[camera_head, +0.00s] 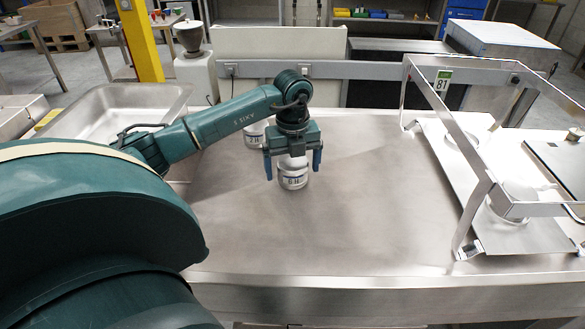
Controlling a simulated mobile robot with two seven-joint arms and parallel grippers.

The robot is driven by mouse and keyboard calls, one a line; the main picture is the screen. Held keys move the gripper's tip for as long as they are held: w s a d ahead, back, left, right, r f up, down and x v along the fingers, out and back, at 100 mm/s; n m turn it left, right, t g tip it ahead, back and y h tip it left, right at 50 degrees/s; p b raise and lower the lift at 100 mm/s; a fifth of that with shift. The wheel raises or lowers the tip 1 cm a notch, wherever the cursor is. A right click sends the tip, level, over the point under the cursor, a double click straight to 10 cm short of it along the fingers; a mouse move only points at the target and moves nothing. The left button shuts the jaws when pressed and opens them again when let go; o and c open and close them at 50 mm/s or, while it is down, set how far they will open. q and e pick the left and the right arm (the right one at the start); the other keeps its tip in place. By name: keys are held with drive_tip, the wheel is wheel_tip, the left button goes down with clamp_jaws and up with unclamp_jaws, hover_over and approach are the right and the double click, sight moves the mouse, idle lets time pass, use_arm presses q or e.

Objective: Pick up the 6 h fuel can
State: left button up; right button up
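A small white can (293,181) stands upright on the steel counter (350,220); its label ends in "H", and the digit looks like a 6 or an 8. My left gripper (293,167) is above it, pointing down, with one blue finger on each side of the can. The fingers look spread, with small gaps to the can. My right gripper is not in view.
A steel frame (480,180) with an "81" tag (442,84) stands on the right, over a tray with round pieces. A sink basin (110,110) lies at left. A rail with sockets (305,70) runs along the back. The counter's middle and front are clear.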

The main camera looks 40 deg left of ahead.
use_arm(q)
drive_tip(key=c, duration=1.2)
drive_tip(key=shift+r, duration=0.15)
